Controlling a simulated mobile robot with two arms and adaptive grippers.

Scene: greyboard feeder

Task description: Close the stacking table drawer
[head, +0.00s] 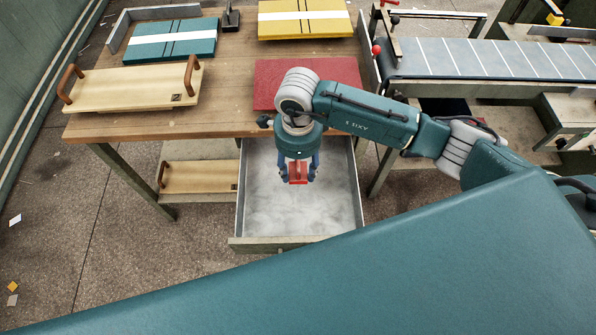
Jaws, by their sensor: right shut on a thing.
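The stacking table (230,115) has a wooden top, and its drawer (285,218) is pulled out towards me. The drawer has metal side walls, a pale, streaked bottom and a front panel (290,242). I see nothing lying on the part of its bottom that shows; the back part is hidden under the table top and behind my right arm. My right gripper (298,178) points down over the drawer, apart from the front panel. It is shut on a small red block (298,171). My left gripper is not in view.
On the table lie a wooden board with handles (135,88), a teal striped stack (170,40), a yellow striped stack (305,18) and a red sheet (300,75). A conveyor (490,58) stands at the right.

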